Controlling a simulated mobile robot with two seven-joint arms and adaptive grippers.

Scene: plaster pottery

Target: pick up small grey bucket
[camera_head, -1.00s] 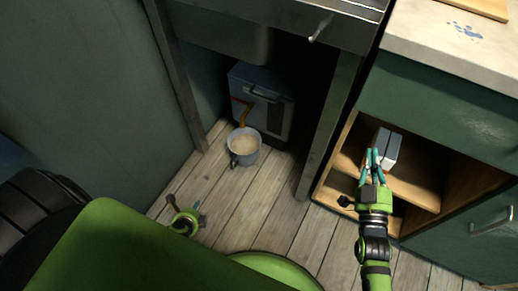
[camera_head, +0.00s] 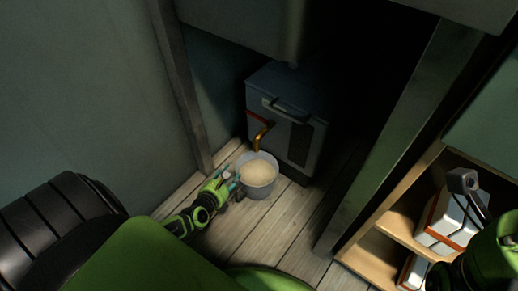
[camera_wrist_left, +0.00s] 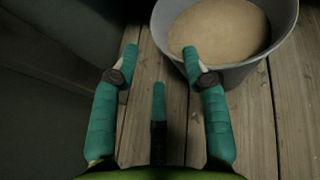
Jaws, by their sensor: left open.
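The small grey bucket (camera_head: 259,190) stands upright on the wooden floor in front of a grey metal box, filled with a pale tan material. My left gripper (camera_head: 229,180) is beside the bucket, on its left. In the left wrist view the bucket (camera_wrist_left: 237,74) is at the upper right, and the open fingers of the left gripper (camera_wrist_left: 160,65) point toward it. The right finger overlaps the bucket's near side; whether it touches cannot be told. Nothing is between the fingers but floor. At the right edge of the head view is my right arm; its fingers are not clear.
The grey metal box (camera_head: 284,115) with a handle and a brass spout stands right behind the bucket. A post (camera_head: 182,90) and a wall are on the left. A thick post (camera_head: 400,130) and wooden shelf (camera_head: 383,250) with white boxes (camera_head: 448,226) are on the right.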

